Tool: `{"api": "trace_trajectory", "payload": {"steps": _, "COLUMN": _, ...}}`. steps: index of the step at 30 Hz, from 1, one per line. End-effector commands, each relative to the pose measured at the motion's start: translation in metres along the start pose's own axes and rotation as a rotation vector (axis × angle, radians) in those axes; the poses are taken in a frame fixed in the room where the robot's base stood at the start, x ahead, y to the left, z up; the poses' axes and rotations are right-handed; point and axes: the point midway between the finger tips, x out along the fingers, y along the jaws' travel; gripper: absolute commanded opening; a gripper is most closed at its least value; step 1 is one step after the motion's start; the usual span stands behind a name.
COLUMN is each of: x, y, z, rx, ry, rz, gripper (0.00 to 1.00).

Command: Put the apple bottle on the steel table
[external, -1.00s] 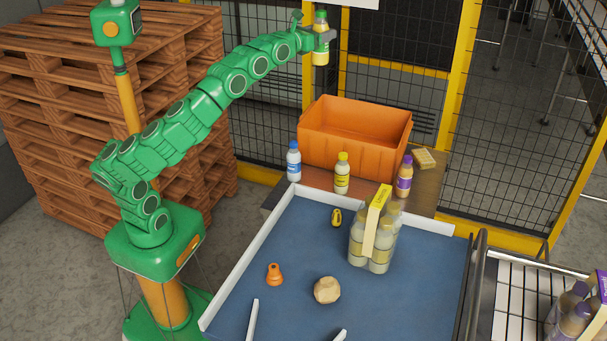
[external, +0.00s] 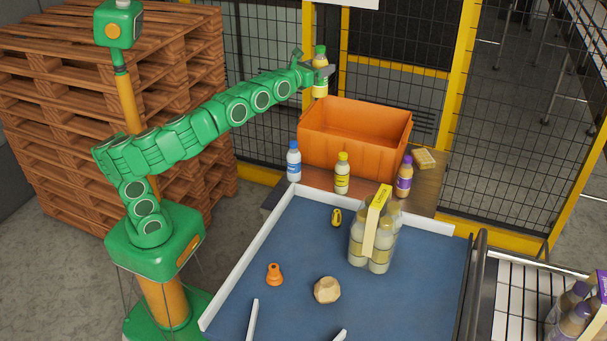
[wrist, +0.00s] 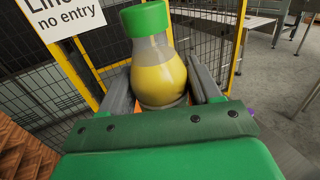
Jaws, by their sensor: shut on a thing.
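The apple bottle, with a green cap and yellow-green contents, is upright in my gripper (external: 320,70). The bottle (external: 320,88) is high above the back left corner of the orange crate in the external view. In the wrist view the bottle (wrist: 158,70) stands between the two grey fingers of my gripper (wrist: 163,88), which are shut on it.
A bottle pack (external: 358,246) stands on the blue surface (external: 300,230). Mesh fencing (external: 520,130) is behind.

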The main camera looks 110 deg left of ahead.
Motion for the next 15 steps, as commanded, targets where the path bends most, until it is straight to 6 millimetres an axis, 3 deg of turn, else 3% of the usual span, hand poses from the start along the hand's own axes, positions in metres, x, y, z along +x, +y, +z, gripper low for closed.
{"api": "trace_trajectory", "payload": {"steps": 15, "x": -0.001, "y": -0.001, "z": -0.065, "rx": 0.001, "ry": 0.003, "rz": 0.001, "gripper": 0.15}}
